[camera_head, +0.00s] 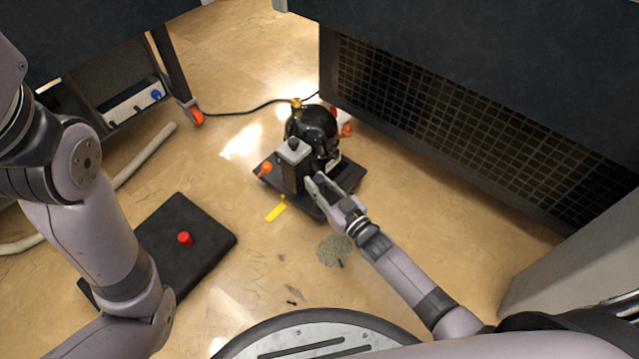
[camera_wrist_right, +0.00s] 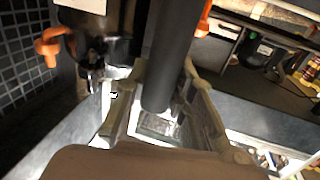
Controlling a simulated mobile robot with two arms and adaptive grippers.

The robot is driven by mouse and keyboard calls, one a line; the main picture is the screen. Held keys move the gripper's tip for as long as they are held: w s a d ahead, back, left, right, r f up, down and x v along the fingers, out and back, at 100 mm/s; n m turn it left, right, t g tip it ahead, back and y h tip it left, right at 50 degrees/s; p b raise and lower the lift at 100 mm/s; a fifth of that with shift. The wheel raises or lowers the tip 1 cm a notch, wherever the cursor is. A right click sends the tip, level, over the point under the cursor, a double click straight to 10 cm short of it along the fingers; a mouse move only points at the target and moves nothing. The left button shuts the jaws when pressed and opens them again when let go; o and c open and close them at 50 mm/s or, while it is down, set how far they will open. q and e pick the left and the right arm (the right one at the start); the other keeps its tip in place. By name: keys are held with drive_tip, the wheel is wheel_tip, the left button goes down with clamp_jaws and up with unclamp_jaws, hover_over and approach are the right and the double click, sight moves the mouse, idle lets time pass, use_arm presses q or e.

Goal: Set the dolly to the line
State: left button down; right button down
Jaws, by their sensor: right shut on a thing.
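The dolly (camera_head: 347,178) is a dark flat platform on the floor, carrying a black vacuum pump (camera_head: 312,128) with a grey-topped block and orange knobs. A short yellow line (camera_head: 276,212) is marked on the floor just off the dolly's near left edge, apart from it. My right gripper (camera_head: 318,184) is at the dolly's near side, against the pump assembly. In the right wrist view its fingers are shut around a dark round bar (camera_wrist_right: 174,55); whether the bar belongs to the dolly or the pump I cannot tell. My left gripper is out of view.
A black cable (camera_head: 245,112) runs behind the pump. A dark cabinet with a grille (camera_head: 430,120) stands close at right. A wheeled cart (camera_head: 125,85) is at upper left. A grey patch (camera_head: 334,250) is on the floor.

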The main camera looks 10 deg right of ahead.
drive_tip(key=c, duration=1.3)
unclamp_jaws()
drive_tip(key=shift+c, duration=0.2)
drive_tip(key=v, duration=1.2)
